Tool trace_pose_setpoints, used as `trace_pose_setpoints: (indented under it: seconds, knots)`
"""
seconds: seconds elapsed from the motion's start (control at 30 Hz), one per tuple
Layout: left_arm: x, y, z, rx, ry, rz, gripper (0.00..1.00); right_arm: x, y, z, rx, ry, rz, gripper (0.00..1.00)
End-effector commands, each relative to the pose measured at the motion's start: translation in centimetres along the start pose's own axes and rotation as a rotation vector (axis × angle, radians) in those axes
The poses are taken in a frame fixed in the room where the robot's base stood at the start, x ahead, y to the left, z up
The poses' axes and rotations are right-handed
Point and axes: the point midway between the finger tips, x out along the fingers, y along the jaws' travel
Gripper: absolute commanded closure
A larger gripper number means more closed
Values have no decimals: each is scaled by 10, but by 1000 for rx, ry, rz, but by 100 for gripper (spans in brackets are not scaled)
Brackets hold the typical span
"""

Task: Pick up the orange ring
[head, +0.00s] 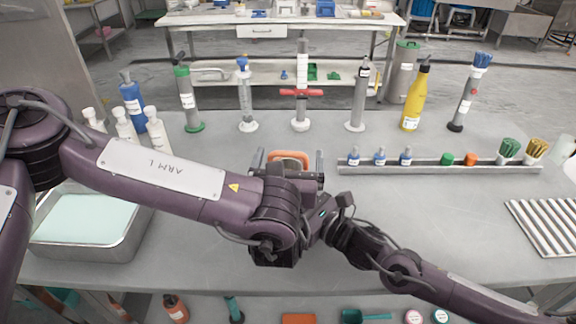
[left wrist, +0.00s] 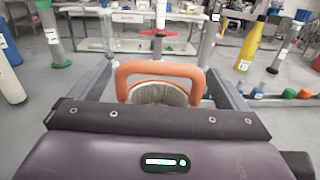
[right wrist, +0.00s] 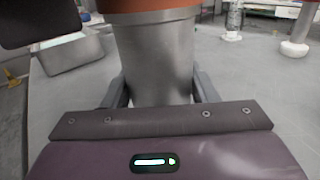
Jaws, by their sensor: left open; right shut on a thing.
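The orange ring (head: 289,155) is a rounded loop, partly hidden behind my left gripper in the head view. In the left wrist view, the orange ring (left wrist: 160,68) stands between the open fingers of my left gripper (left wrist: 160,82), with gaps on both sides. A pale ribbed round part (left wrist: 160,94) shows just below and inside the loop. My right gripper (right wrist: 159,88) is shut on a grey metal cylinder (right wrist: 155,55) with an orange band (right wrist: 148,6) at its top. In the head view this cylinder is hidden behind my arms.
A grey rack (head: 440,170) with small bottles lies to the right. A metal tray (head: 85,250) stands at left. Several bottles and stands, including a yellow bottle (head: 415,97), line the back of the table.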

Motion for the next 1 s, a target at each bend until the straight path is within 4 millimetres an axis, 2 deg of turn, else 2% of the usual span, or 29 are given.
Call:
trace_pose_setpoints:
  seconds: [0.1,0.37,0.47,0.73,1.0]
  knots:
    - [7,1,1,2,-3,1,4,0,0,0,0,0,-1,78]
    - [8,1,0,0,0,2,4,0,0,0,0,0,0,78]
    - [8,1,0,0,0,2,14,0,0,0,0,0,0,78]
    - [8,1,0,0,0,1,50,0,0,0,0,0,0,78]
    - [8,1,3,-1,-1,2,52,0,0,0,0,0,0,78]
